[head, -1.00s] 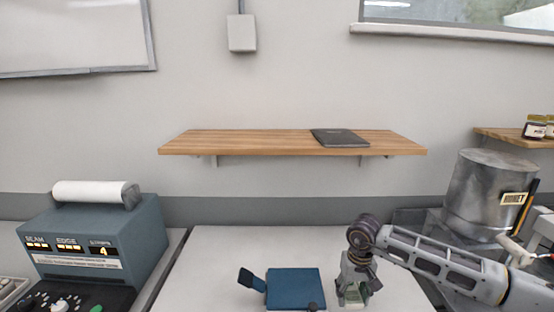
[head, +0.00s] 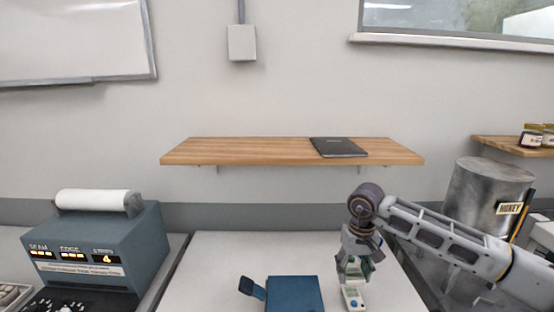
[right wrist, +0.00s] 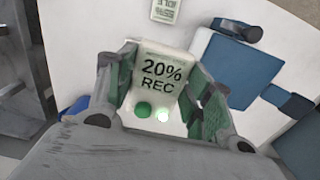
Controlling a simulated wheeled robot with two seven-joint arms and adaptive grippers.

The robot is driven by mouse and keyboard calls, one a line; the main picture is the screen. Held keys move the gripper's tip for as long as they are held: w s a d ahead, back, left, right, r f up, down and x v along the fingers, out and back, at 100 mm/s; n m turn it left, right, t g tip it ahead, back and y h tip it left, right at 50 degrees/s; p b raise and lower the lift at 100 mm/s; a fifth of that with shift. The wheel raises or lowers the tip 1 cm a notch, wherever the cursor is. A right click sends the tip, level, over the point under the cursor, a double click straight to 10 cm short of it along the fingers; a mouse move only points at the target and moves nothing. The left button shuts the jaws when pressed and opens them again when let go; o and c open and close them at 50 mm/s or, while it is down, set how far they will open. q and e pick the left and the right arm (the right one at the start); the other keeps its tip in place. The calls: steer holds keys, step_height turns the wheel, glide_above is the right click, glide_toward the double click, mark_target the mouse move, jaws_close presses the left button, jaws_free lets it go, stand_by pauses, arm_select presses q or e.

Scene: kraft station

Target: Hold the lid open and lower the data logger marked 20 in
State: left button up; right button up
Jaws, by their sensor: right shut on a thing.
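My right gripper (head: 355,262) is shut on a pale data logger, whose face reads "20% REC" in the right wrist view (right wrist: 160,75), with a green button and a bright light below the text. In the head view the held logger (head: 353,272) hangs upright-looking under the gripper, partly hidden by the fingers. The blue box (head: 295,295) is on the table just left of it, with a dark blue tab (head: 252,287) sticking out on its left. The box also shows in the right wrist view (right wrist: 240,70); I cannot tell how far its lid is open. My left gripper is not in view.
A second pale logger with a blue button (head: 352,299), reading "IDLE" in the right wrist view (right wrist: 165,10), lies near the held one. A sealing machine (head: 100,245) stands left, a metal honey drum (head: 485,195) right. The white table (head: 230,255) behind the box is clear.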

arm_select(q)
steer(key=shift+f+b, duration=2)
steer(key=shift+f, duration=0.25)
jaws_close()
